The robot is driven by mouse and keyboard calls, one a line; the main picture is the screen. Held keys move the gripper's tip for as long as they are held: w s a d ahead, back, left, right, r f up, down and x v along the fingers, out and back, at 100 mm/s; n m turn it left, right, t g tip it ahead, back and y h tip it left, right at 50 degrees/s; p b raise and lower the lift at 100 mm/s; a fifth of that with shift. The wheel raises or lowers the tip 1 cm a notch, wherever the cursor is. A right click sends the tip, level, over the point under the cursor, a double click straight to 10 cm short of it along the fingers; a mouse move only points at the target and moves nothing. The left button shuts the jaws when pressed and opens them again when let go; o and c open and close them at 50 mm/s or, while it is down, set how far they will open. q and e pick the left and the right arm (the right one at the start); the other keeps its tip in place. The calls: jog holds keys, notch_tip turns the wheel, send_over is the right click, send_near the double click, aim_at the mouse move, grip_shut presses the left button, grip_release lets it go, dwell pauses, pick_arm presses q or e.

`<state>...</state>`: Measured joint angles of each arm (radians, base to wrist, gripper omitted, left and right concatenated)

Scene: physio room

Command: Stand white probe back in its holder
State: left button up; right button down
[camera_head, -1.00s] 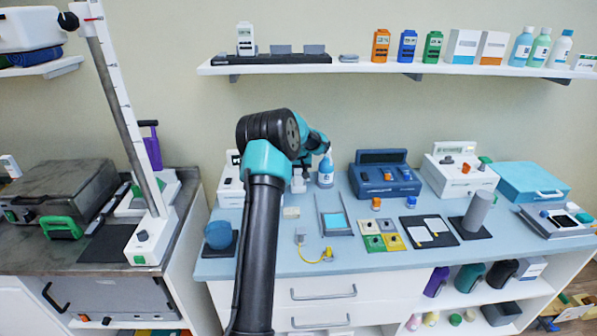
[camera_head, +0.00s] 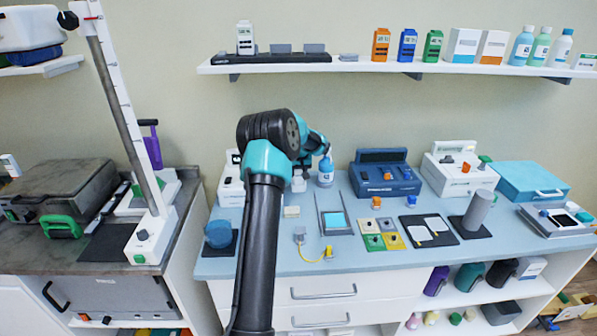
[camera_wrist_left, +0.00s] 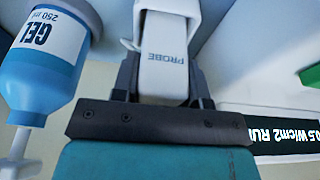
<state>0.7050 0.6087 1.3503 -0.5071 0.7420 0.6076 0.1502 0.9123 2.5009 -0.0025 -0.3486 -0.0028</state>
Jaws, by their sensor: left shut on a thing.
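The white probe (camera_wrist_left: 167,62), lettered PROBE, is between the fingers of my left gripper (camera_wrist_left: 163,82) in the left wrist view. The gripper is shut on it. In the head view my left gripper (camera_head: 303,172) is at the back of the blue-grey counter, just left of the gel bottle (camera_head: 326,173). A small white part shows below the gripper there; I cannot tell whether it is the probe or its holder. The gel bottle also shows in the left wrist view (camera_wrist_left: 42,78), left of the probe. I cannot clearly make out the holder. My right gripper is not in view.
A white device (camera_head: 231,189), partly hidden by my arm, stands left of the gripper. A dark blue device (camera_head: 385,176) stands to the right. A grey tray (camera_head: 321,222) with a light blue pad lies in front. The wall shelf (camera_head: 420,70) is above.

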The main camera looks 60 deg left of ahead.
pick_arm(q)
jog(key=shift+f, duration=0.1)
dwell(0.3)
jog(key=o, duration=1.1)
jog(key=shift+o, duration=0.3)
jog(key=o, duration=0.4)
jog(key=shift+r, duration=3.5)
